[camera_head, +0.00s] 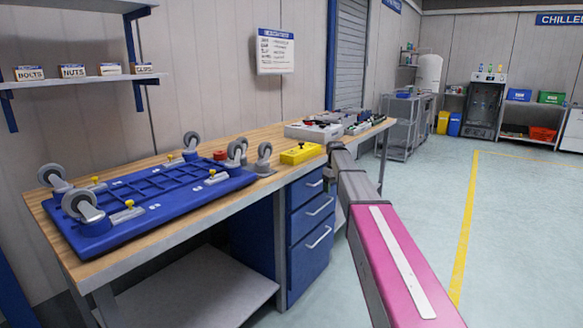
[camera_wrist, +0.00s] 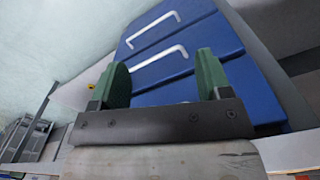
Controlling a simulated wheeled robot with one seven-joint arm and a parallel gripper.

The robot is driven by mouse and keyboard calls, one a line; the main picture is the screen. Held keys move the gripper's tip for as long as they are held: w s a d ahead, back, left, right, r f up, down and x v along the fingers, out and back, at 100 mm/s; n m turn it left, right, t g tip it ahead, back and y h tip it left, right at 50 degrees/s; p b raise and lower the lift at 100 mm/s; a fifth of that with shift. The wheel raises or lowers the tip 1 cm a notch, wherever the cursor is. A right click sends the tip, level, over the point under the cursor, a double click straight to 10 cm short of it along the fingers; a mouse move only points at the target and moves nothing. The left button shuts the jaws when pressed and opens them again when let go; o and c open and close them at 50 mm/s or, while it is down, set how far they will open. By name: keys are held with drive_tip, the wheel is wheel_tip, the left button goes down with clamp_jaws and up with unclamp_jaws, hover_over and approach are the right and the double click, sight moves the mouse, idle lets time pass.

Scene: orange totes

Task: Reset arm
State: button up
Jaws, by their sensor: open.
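My gripper (camera_wrist: 163,82) shows in the wrist view with its two green fingers wide apart and nothing between them. Behind the fingers is the blue drawer unit (camera_wrist: 190,50) with pale handles, so my gripper faces it; the wrist picture is tilted. In the head view my pink and grey arm reaches from the lower right toward the workbench (camera_head: 160,232), and its far end is beside the bench's front edge. The fingers cannot be made out in that view. The drawer unit (camera_head: 312,212) stands under the bench, left of my arm.
A blue platform with upturned casters (camera_head: 150,205) lies on the bench. A yellow box (camera_head: 301,154) and a grey tray of parts (camera_head: 315,131) stand farther along. A grey shelf cart (camera_head: 405,125) is beyond. The floor (camera_head: 525,235) on the right is clear.

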drive_tip(key=s+f+m, duration=0.2)
drive_tip(key=s+f, duration=0.5)
drive_tip(key=s, duration=0.5)
drive_tip(key=s+f+m, duration=0.2)
drive_tip(key=s+f, duration=0.5)
drive_tip(key=s, duration=0.6)
drive_tip(key=s+f+m, duration=0.2)
drive_tip(key=s+f, duration=0.5)
drive_tip(key=s, duration=0.6)
drive_tip(key=shift+f+m, duration=0.25)
drive_tip(key=shift+m, duration=0.05)
